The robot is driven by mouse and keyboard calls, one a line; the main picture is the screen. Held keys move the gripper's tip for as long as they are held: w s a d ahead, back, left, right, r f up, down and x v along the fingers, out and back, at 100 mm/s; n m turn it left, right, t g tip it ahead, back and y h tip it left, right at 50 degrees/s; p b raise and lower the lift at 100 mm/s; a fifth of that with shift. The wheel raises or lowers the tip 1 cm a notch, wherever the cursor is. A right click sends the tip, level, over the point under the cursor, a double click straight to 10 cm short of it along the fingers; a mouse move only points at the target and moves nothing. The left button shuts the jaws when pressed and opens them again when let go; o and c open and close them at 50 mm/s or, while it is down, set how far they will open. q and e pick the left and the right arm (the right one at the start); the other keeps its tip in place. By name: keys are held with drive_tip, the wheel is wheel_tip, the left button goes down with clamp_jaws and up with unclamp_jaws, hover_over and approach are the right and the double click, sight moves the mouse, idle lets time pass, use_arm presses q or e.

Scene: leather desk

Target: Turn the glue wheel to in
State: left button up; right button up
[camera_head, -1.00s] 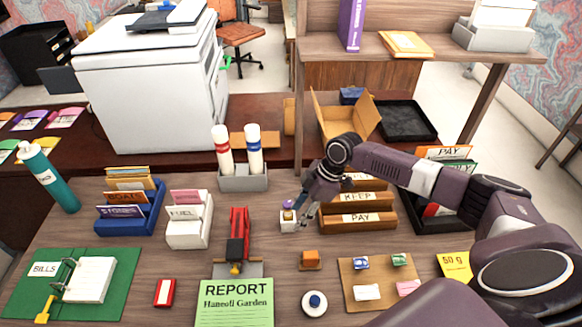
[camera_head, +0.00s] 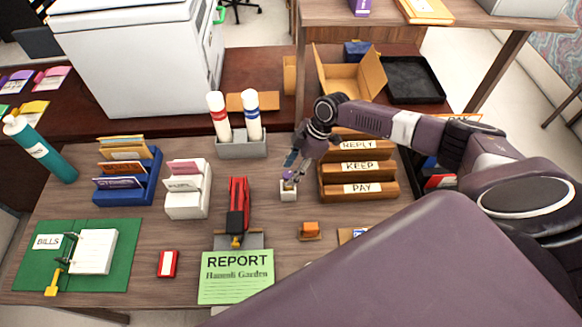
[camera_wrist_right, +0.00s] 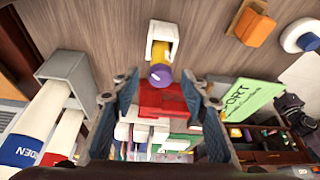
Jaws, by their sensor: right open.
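A small white holder (camera_head: 288,194) stands upright on the desk, left of the wooden sorter. It holds a yellow glue stick (camera_wrist_right: 161,52) with a round purple end (camera_wrist_right: 160,76), which I take for the glue wheel. In the right wrist view, my right gripper's fingers (camera_wrist_right: 158,84) are apart, one on each side of the purple end, with nothing gripped. I cannot tell whether a finger touches it. My left gripper is not in view.
The wooden sorter (camera_head: 358,189) stands close to the right of the gripper. A grey box with two tubes (camera_head: 242,148) is behind left, and a red stapler (camera_head: 238,206) is to the left. An orange block (camera_head: 310,230) lies in front. My arm hides the front right.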

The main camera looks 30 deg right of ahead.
drive_tip(key=shift+f, duration=0.2)
drive_tip(key=shift+a, duration=0.1)
drive_tip(key=c, duration=0.5)
clamp_jaws()
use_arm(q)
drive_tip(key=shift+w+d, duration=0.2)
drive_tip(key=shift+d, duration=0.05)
